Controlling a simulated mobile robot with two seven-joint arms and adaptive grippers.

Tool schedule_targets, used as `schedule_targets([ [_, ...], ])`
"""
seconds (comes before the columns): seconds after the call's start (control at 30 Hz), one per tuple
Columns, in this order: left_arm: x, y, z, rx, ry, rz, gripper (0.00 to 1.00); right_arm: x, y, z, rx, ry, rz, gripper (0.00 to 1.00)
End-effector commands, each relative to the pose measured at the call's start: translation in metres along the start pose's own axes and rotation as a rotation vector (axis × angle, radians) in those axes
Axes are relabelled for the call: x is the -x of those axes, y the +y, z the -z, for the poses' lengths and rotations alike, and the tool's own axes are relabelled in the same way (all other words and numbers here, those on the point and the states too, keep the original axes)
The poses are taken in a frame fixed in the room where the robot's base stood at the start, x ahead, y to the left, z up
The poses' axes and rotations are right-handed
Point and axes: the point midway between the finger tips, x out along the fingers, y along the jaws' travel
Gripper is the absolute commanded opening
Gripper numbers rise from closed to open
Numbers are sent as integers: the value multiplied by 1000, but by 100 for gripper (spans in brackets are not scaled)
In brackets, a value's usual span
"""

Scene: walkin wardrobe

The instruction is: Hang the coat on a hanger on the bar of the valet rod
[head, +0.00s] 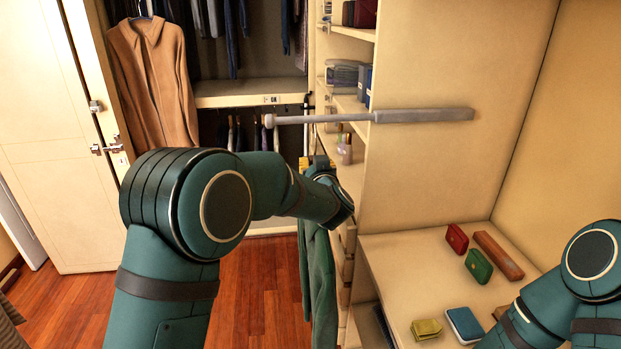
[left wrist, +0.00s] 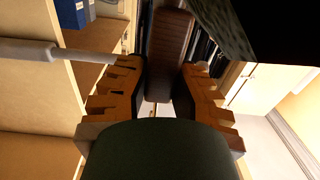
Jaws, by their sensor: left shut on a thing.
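The dark green coat (head: 317,275) hangs down below my left gripper (head: 313,165), clear of the floor as far as I can see. My left gripper, mostly hidden behind my own wrist in the head view, is shut on the coat's hanger; the hanger itself is largely hidden. In the left wrist view the orange fingers (left wrist: 160,95) stand either side of a dark strip. The grey valet rod (head: 400,117) sticks out leftward from the side panel, above and beside the gripper. It also shows at the left of the wrist view (left wrist: 28,51). My right gripper is out of view.
A tan coat (head: 155,85) hangs at the left by the wardrobe door (head: 45,130). Dark clothes hang behind. Shelves (head: 345,90) stand close behind the rod. A low counter (head: 400,255) at right holds several small boxes and wallets. The wooden floor (head: 262,290) is open.

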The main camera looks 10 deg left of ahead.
Motion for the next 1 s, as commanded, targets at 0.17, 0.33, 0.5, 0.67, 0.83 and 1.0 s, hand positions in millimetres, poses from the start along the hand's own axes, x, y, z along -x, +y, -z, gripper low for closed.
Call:
schedule_targets([
  [0.17,-1,2,16,2,10,-3,0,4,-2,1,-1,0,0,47],
  [0.33,-1,3,17,2,9,-4,0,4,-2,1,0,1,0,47],
  [0.5,-1,3,17,2,9,-4,0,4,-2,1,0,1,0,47],
  [0.67,-1,3,18,1,7,-3,0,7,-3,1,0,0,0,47],
  [0.83,-4,3,20,-3,1,-2,0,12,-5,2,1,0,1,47],
  [1.0,-17,2,20,-3,2,-1,0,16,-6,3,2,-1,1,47],
])
